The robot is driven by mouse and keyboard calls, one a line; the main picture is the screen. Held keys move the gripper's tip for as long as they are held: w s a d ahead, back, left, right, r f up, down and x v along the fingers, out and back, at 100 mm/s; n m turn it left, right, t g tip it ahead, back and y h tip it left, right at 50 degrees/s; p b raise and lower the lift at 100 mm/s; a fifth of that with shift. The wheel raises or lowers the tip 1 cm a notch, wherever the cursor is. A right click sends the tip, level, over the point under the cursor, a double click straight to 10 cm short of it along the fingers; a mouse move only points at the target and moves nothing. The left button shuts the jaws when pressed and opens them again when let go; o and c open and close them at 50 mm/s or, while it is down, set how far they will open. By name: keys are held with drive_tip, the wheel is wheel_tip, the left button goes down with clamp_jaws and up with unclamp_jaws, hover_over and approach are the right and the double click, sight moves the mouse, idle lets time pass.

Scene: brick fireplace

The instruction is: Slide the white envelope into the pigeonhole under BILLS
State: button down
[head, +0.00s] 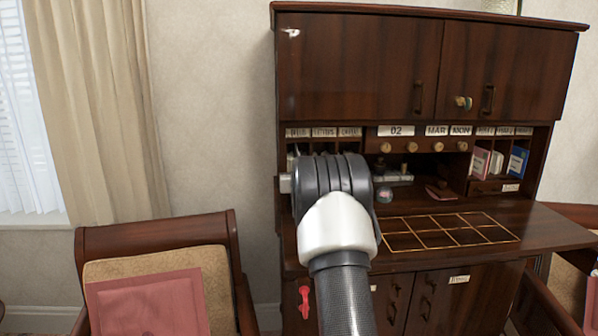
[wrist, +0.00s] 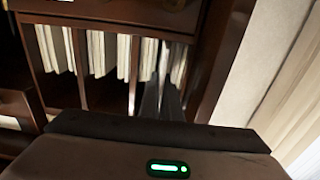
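The pigeonhole under BILLS (head: 292,148) is the leftmost of the left-hand slots on the desk, mostly hidden behind my arm; its small label (head: 298,132) shows above. In the wrist view, which appears turned over, the slot nearest the wall (wrist: 191,85) is at the right, with pale upright paper edges in it. My gripper's grey fingers (wrist: 164,100) reach into or right in front of this slot, close together among the papers. I cannot single out the white envelope, or tell whether the fingers hold it or are parted. In the head view my arm hides the gripper.
Neighbouring slots hold upright papers (wrist: 102,53), split by thin wooden dividers (wrist: 81,65). The desk top (head: 545,232) has a gold grid (head: 450,231) and is clear at right. A wooden chair (head: 155,240) stands at front left. Small drawers with knobs (head: 411,147) are mid-desk.

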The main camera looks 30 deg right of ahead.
drive_tip(key=c, duration=1.9)
unclamp_jaws()
drive_tip(key=b+v, duration=0.1)
drive_tip(key=v, duration=1.6)
drive_tip(key=shift+s+a, duration=0.1)
drive_tip(key=shift+s, duration=0.1)
